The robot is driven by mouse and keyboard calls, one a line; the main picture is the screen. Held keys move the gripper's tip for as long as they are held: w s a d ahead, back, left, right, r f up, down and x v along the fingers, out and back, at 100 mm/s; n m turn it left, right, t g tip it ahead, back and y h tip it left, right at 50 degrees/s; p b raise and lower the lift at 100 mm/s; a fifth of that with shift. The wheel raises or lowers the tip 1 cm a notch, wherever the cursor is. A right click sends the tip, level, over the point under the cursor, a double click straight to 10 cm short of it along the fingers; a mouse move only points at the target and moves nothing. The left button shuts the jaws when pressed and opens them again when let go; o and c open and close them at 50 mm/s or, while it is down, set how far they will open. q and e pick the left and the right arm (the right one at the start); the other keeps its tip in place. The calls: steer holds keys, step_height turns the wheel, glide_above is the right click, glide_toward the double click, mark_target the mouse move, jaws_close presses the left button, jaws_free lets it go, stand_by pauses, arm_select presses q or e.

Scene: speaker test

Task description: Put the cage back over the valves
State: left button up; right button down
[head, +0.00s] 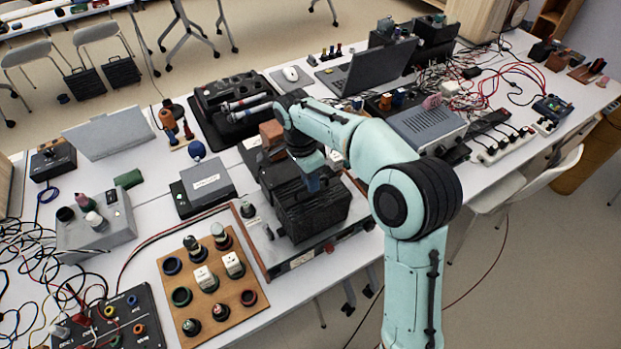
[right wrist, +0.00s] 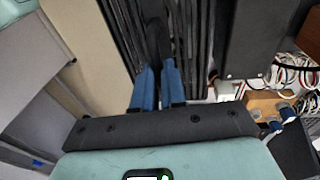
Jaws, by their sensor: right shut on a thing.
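My right gripper (head: 312,182) comes down from above onto the cage's top. In the right wrist view its blue fingers (right wrist: 158,90) are shut on a dark part of the cage, among the black slats (right wrist: 130,35). No valves show; anything under the cage is hidden. My left gripper is not in view.
A wooden board (head: 174,262) with sockets and small parts lies left of the chassis. A grey labelled box (head: 205,186) stands behind that board. A grey metal instrument (head: 427,124) and an open laptop (head: 368,70) are at the right and back. Loose wires (head: 40,265) cover the left.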

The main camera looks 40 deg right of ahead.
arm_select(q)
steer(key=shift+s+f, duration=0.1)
arm_select(e)
steer(key=shift+f, duration=0.25)
steer(key=c, duration=1.1)
jaws_free()
steer(key=shift+r, duration=0.1)
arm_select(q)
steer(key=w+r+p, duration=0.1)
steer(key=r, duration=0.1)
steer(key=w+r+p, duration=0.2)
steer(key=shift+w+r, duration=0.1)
arm_select(e)
step_height(320, 180, up, 13)
steer(key=w+a, duration=0.1)
steer(key=w, duration=0.1)
